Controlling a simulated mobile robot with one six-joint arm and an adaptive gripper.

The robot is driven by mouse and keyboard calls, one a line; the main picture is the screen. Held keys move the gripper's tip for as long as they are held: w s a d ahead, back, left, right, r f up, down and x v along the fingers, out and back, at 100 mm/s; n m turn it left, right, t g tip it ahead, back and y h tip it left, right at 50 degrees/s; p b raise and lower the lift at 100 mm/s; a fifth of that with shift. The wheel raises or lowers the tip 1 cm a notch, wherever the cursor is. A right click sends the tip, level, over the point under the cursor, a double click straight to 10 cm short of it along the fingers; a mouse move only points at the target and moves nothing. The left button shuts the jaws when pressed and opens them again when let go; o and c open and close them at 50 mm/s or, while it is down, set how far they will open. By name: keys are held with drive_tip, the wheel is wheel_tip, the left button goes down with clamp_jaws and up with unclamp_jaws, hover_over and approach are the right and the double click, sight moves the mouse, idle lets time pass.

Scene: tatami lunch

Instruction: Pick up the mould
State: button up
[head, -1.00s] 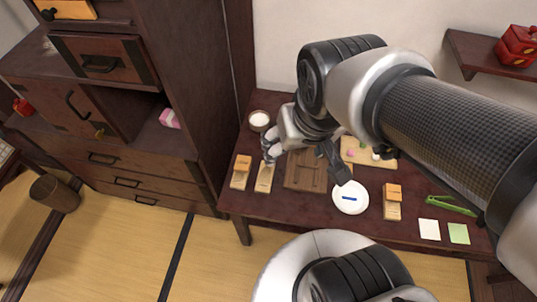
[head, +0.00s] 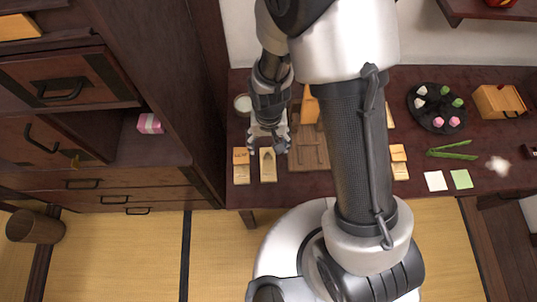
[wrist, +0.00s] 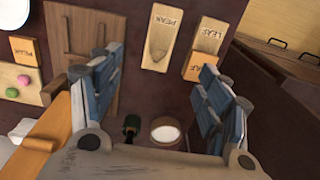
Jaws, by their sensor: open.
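Two pale wooden moulds lie side by side on the dark table. The one marked PEAK (head: 268,168) has a carved pointed hollow and also shows in the wrist view (wrist: 160,42). The one marked LEAF (head: 241,176), left of it, also shows in the wrist view (wrist: 209,36), with an orange piece (wrist: 199,67) on its end. A third mould (head: 400,172) with an orange piece lies right of my arm. My gripper (head: 268,147) is open and empty, at the back end of the PEAK mould. In the wrist view its fingers (wrist: 157,78) stand wide apart, the PEAK mould beyond them.
A slatted wooden board (head: 308,158) and a upright orange paddle (head: 310,107) are right of my gripper. A white-filled cup (head: 242,103) stands behind left. A dark cabinet (head: 165,80) borders the table's left. Green tongs (head: 453,152) and a round black tray (head: 437,107) lie right.

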sight(268, 165)
wheel_tip(268, 165, down, 16)
drive_tip(key=b, duration=0.5)
drive_tip(key=shift+a+r+b, duration=0.15)
drive_tip(key=shift+b, duration=0.15)
drive_tip(key=shift+c, duration=0.4)
drive_tip(key=c, duration=1.1)
